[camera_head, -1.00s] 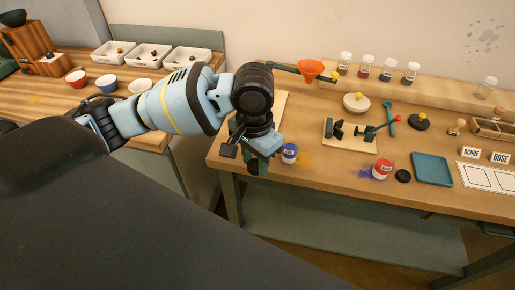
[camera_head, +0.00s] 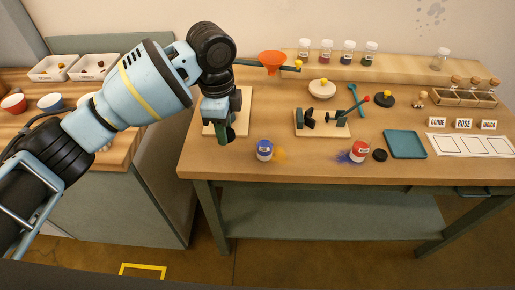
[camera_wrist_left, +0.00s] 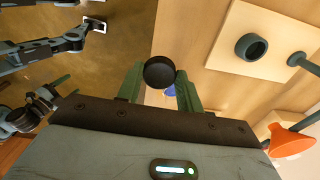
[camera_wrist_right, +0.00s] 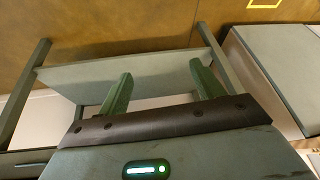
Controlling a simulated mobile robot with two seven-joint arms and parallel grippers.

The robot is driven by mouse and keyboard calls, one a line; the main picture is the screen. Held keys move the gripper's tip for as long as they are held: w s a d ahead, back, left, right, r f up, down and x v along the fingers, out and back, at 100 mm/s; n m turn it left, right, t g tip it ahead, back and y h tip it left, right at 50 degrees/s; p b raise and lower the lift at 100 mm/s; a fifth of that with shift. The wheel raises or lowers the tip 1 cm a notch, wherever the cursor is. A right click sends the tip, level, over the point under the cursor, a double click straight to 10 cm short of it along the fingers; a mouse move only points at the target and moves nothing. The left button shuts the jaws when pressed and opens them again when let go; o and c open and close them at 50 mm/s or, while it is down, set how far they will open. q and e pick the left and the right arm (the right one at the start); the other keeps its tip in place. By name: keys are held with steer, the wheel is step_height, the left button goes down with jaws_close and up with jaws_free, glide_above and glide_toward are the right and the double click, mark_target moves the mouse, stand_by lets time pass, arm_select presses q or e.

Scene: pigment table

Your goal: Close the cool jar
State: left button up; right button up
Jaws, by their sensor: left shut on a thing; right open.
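The blue jar (camera_head: 264,150), which I take to be the cool jar, stands near the front edge of the table beside an orange powder patch. My left gripper (camera_head: 222,138) is left of it in the head view. In the left wrist view, its green fingers (camera_wrist_left: 159,88) are shut on a round black lid (camera_wrist_left: 159,72). The lid partly hides a small blue patch (camera_wrist_left: 170,92), likely the jar. The red jar (camera_head: 359,151) stands farther right, with another black lid (camera_head: 380,155) beside it. My right gripper (camera_wrist_right: 160,92) is open and empty, away from the jars.
A board with a black clamp-like fixture (camera_head: 322,123) stands behind the jars. An orange funnel (camera_head: 272,60) is held out behind my left gripper. A teal tray (camera_head: 405,144) lies to the right. Bare tabletop (camera_head: 312,151) separates the two jars.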

steer(key=w+a+r+n+y+b, duration=0.1)
steer(key=w+a+r+n+y, duration=0.1)
steer(key=w+a, duration=0.25)
steer(key=n+t+y, duration=0.5)
steer(key=t+y, duration=0.3)
steer(key=y, duration=0.1)
glide_toward(271, 149)
steer(key=shift+s+a+f+b, duration=0.3)
steer(key=shift+a+f+b, duration=0.05)
steer(key=shift+f, duration=0.1)
arm_select(q)
steer(key=w+d+r+m, duration=0.1)
steer(key=w+d+m, duration=0.1)
steer(key=d+m, duration=0.2)
steer(key=w+d+r+m, duration=0.1)
steer(key=w+d+m, duration=0.2)
steer(key=m, duration=0.7)
steer(key=shift+d+r+m, duration=0.3)
steer(key=shift+d+r, duration=0.1)
steer(key=shift+d, duration=0.7)
arm_select(e)
steer(key=shift+w+d+r, duration=0.25)
steer(key=shift+w, duration=0.15)
steer(key=x, duration=1.2)
steer(key=shift+a+r, duration=0.1)
steer(key=shift+r, duration=0.1)
